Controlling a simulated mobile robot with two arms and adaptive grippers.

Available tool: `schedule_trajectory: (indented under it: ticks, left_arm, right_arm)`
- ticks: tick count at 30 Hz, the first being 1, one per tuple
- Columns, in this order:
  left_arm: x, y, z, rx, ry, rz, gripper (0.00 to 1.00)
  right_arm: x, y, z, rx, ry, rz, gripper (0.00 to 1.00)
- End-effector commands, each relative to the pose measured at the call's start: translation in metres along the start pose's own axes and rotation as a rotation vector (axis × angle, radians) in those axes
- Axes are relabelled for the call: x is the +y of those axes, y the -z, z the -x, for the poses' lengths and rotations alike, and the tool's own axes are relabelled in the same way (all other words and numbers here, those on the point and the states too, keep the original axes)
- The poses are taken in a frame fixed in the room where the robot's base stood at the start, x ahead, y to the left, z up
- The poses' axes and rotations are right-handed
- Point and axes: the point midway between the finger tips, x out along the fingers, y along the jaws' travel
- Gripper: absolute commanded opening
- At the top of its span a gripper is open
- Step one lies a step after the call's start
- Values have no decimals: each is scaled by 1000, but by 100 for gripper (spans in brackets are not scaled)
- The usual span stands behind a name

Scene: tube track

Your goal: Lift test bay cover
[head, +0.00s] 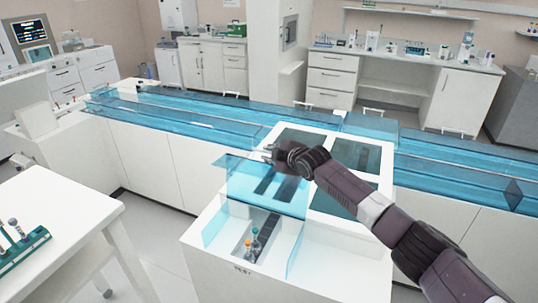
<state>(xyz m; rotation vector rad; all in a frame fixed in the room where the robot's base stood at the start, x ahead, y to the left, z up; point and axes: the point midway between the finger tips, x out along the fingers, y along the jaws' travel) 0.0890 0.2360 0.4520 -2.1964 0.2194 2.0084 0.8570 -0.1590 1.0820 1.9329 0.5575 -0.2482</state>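The test bay cover (238,183) is a clear blue panel at the front left of the white track unit (350,240). It stands raised and tilted, with the bay below it open at the front. Blue clear side panels (214,226) flank the bay. Capped tubes (248,245), one with an orange top, stand in the bay's dark slot. My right gripper (267,154) is at the cover's upper edge, with its arm coming in from the lower right. Its fingers are small and overlap the clear panel, so their grip is unclear. My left gripper is out of view.
Dark window panels (357,155) lie on the unit's top. Blue-covered track (205,110) runs left and right behind it. A white table (60,225) with a green tube rack (22,250) stands at the left. Open floor (160,235) lies between table and unit.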

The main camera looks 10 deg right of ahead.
Motion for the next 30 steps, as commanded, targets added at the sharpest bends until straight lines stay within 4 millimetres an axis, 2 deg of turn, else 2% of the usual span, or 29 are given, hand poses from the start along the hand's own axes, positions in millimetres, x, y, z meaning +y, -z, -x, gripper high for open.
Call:
schedule_trajectory:
  ticks: [8,14,30]
  left_arm:
    - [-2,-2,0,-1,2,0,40]
    - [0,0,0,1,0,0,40]
    - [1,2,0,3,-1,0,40]
  right_arm:
    - [-2,-1,0,-2,3,0,15]
    - [-2,-2,11,-1,4,0,15]
    - [-1,-2,82,-2,1,2,15]
